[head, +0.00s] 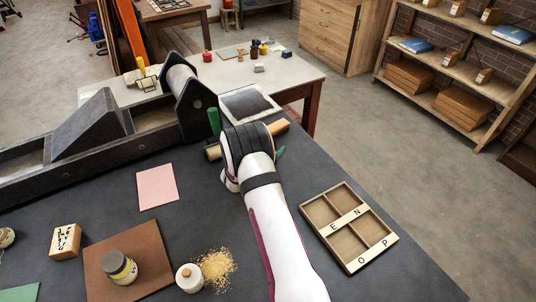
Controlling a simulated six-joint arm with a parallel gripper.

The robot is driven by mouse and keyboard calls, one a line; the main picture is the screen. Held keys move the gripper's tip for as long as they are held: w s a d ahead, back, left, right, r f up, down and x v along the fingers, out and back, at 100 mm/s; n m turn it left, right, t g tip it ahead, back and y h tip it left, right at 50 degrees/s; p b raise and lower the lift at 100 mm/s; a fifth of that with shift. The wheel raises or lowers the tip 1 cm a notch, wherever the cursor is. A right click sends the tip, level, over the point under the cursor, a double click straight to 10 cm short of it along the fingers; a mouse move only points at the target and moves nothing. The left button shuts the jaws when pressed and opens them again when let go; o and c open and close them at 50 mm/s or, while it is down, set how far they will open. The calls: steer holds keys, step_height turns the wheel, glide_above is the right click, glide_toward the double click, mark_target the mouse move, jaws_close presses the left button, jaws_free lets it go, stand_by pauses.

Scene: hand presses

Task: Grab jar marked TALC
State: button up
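Three jar-like things stand on the dark table, and I cannot read TALC on any of them. One jar (120,267) has a dark lid and a yellowish band, and stands upright on a brown board (150,246). A small pale jar (188,278) with a round top stands just right of the board. A third jar (5,237) is cut off by the left edge. My gripper (247,142) is at the far end of my white arm, well beyond and right of these jars. My wrist hides its fingers, so its opening does not show.
Yellowish grains (217,268) lie beside the small pale jar. A box with black marks (66,241) and a pink sheet (157,187) lie left. A wooden tray lettered E, N, O, P (317,204) is right of my arm. A long dark press (70,163) stands behind.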

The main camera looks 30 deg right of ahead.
jaws_close()
stand_by(0.5)
steer(key=shift+r, duration=0.15)
